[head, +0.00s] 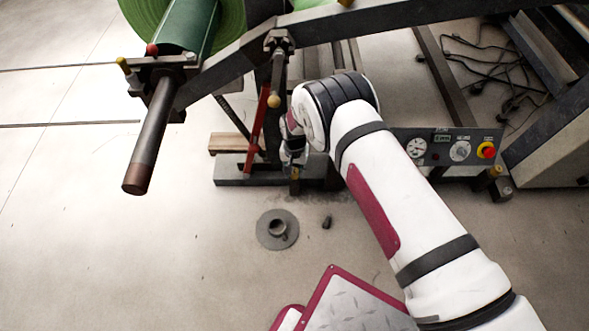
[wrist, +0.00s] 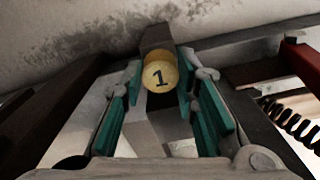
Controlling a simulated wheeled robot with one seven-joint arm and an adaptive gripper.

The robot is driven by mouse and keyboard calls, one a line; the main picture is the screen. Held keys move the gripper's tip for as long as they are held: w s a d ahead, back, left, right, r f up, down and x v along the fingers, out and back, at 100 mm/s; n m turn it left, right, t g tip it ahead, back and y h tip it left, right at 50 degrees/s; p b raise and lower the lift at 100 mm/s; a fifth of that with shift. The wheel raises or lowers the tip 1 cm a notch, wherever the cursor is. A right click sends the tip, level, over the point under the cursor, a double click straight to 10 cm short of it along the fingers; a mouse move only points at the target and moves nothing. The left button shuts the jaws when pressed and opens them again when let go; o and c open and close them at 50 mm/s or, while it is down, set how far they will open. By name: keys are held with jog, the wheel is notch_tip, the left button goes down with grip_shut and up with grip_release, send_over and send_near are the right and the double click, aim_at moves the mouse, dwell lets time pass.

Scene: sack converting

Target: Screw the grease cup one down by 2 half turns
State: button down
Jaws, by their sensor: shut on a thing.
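Grease cup one, a round yellow cap marked "1" (wrist: 161,77), sits on a grey metal post between the green-padded fingers of my gripper (wrist: 159,84) in the wrist view. The fingers are shut on it from left and right, and its numbered face stays visible. My arm and fingers hide most of that area.
A green roll (head: 190,25) on a dark shaft (head: 152,140) stands at upper left. A red bar (head: 258,125) is close left of my gripper. A control panel (head: 448,148) stands to the right. A round flanged piece (head: 277,229) lies on open floor in front.

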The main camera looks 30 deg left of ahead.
jog(key=m, duration=0.6)
jog(key=shift+a, duration=0.1)
jog(key=shift+m, duration=0.4)
dwell(0.3)
jog(key=c, duration=1.2)
grip_release()
jog(key=shift+c, duration=0.2)
